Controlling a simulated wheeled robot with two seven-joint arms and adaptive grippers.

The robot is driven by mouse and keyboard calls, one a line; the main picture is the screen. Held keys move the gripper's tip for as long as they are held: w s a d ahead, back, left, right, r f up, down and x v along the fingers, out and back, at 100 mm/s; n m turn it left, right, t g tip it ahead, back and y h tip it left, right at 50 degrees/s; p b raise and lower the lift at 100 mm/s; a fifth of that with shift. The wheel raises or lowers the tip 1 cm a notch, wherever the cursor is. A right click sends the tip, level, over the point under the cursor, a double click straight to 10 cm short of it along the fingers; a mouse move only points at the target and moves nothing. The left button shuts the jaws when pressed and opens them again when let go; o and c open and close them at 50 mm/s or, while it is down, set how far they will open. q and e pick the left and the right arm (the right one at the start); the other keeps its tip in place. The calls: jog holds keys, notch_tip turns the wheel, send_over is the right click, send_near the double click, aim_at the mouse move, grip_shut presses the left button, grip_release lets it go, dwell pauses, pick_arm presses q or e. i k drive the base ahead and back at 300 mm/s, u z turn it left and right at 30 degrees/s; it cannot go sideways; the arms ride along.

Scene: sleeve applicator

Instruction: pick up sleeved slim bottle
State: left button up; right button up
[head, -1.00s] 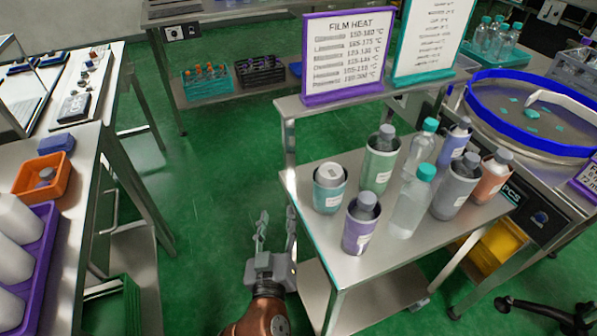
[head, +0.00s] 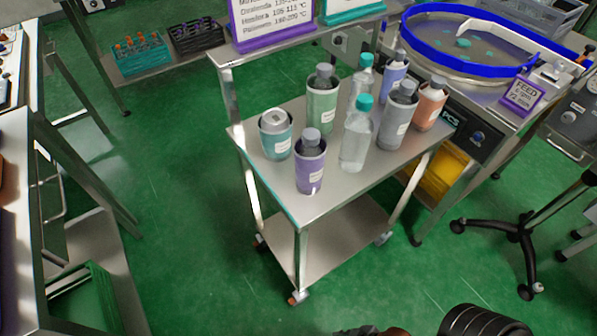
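Several bottles in loose-looking coloured sleeves stand upright on a metal trolley (head: 345,194). A purple-sleeved bottle (head: 310,170) with a grey cap is nearest. A teal-sleeved container (head: 275,140) stands left of it, a green-sleeved bottle (head: 321,105) behind. A grey-sleeved bottle (head: 396,118), a blue-sleeved bottle (head: 393,70) and an orange-sleeved bottle (head: 430,102) stand to the right. I cannot tell for certain which is the slim one. Two clear bottles with teal caps, one in front (head: 355,142), have no sleeve. Neither gripper shows; only parts of my arms appear at the bottom edge.
A blue-rimmed round feeder (head: 480,70) and a FEED sign (head: 523,93) are at the right. A wheeled stand (head: 515,230) is on the right floor. A bench (head: 18,200) runs along the left. Green floor is clear between bench and trolley.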

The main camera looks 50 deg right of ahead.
aim_at(310, 148)
jog(key=z, duration=0.05)
jog(key=k, duration=0.85)
jog(key=z, duration=2.3)
jog(key=i, duration=1.65)
jog(key=u, duration=2.55)
